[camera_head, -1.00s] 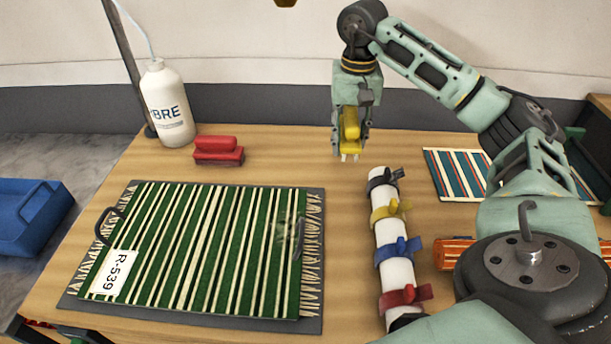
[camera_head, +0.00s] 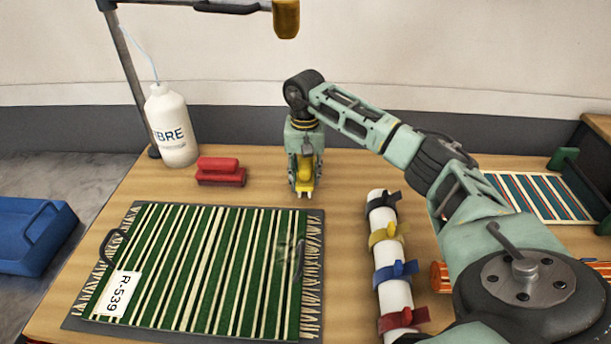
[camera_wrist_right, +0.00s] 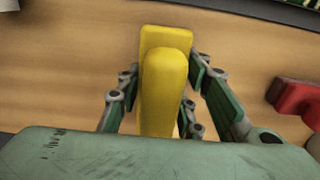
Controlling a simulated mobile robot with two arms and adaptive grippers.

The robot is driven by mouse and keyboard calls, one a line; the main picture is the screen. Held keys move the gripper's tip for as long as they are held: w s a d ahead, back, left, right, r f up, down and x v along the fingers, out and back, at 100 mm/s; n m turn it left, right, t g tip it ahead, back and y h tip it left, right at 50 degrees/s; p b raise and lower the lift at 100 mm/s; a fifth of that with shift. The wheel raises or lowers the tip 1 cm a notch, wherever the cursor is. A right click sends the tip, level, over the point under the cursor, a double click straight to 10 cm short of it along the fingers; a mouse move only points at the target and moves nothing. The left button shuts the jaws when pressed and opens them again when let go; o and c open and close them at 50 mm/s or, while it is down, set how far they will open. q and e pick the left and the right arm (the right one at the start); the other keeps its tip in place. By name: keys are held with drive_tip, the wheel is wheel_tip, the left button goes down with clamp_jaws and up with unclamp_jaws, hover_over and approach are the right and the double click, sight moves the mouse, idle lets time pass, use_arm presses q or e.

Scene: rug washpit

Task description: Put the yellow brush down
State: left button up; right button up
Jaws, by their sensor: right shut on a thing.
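The yellow brush (camera_head: 305,171) is in my right gripper (camera_head: 304,186), near the back middle of the wooden table, between the red brush and the white roll. In the right wrist view the yellow brush (camera_wrist_right: 163,85) lies between the two fingers of my right gripper (camera_wrist_right: 160,95), which is shut on it. The brush hangs with its pale bristles downward. I cannot tell whether the bristles touch the table. My left gripper is not in view.
A red brush (camera_head: 220,171) and a white bottle (camera_head: 171,126) stand at the back left. A green striped rug (camera_head: 190,270) lies in front on a dark mat (camera_head: 313,262). A white roll with coloured straps (camera_head: 389,255) lies to the right. Bare table (camera_head: 262,180) surrounds the gripper.

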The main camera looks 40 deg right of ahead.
sight(305, 160)
drive_tip(key=shift+f, duration=0.6)
drive_tip(key=o, duration=1.2)
drive_tip(key=shift+f, duration=0.15)
drive_tip(key=shift+o, duration=0.2)
wheel_tip(305, 160, up, 8)
drive_tip(key=shift+f+b, duration=0.1)
drive_tip(key=shift+b, duration=0.45)
